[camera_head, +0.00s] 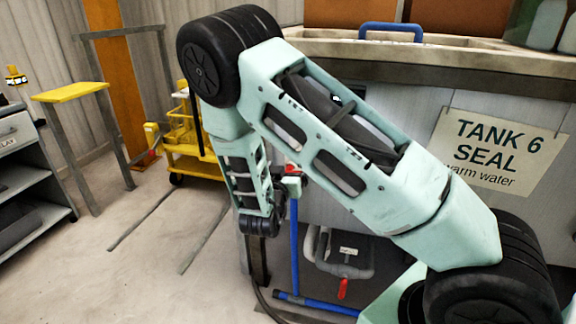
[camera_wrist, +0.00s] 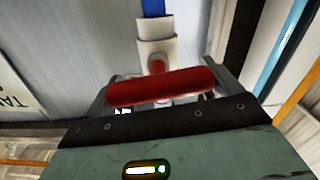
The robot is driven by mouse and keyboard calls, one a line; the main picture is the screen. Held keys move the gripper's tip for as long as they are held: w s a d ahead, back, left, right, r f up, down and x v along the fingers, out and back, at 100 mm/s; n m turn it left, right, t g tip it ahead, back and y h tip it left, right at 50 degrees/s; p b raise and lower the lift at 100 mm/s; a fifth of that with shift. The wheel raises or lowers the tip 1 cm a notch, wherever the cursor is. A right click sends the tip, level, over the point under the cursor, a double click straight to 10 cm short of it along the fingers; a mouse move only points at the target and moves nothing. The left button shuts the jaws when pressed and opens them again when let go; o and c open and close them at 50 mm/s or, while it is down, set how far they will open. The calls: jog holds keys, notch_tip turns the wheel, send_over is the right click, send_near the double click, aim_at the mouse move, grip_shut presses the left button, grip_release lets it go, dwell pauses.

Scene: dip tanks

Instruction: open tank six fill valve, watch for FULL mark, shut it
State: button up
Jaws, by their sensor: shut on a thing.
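The tank six (camera_head: 410,105) front wall carries a sign (camera_head: 500,150) reading "TANK 6 SEAL warm water". A blue pipe (camera_head: 294,235) rises along its left side to a pale valve body (camera_head: 292,181) with a red part on top. In the wrist view, the red valve handle (camera_wrist: 165,84) lies crosswise between the fingers of my gripper (camera_wrist: 160,94), which is shut on it. The pale valve body (camera_wrist: 156,38) and blue pipe (camera_wrist: 153,8) are beyond it. My arm hides most of the gripper in the head view. The water level and any FULL mark cannot be made out.
A yellow cart (camera_head: 190,150) and a yellow-topped stand (camera_head: 70,92) are at the left. A grey shelf unit (camera_head: 30,160) stands at the far left. A grey fitting with a red handle (camera_head: 343,288) sits low by the tank.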

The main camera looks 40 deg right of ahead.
jog(key=n+p, duration=0.3)
jog(key=shift+w+a+r+n, duration=0.1)
jog(key=shift+n, duration=0.3)
jog(key=n+p, duration=0.3)
jog(key=n, duration=0.1)
jog(key=shift+w+a, duration=0.1)
jog(key=n+p, duration=0.1)
jog(key=n, duration=0.1)
jog(key=n+p, duration=0.1)
jog(key=n, duration=0.1)
jog(key=shift+f, duration=0.35)
jog(key=shift+a+f+n+p, duration=0.1)
jog(key=shift+f+n+p, duration=0.2)
jog(key=shift+n, duration=0.85)
jog(key=shift+f+n+p, duration=0.1)
jog(key=shift+n+p, duration=0.25)
jog(key=shift+n, duration=0.8)
jog(key=o, duration=0.7)
jog(key=shift+w, duration=0.1)
jog(key=shift+r, duration=0.1)
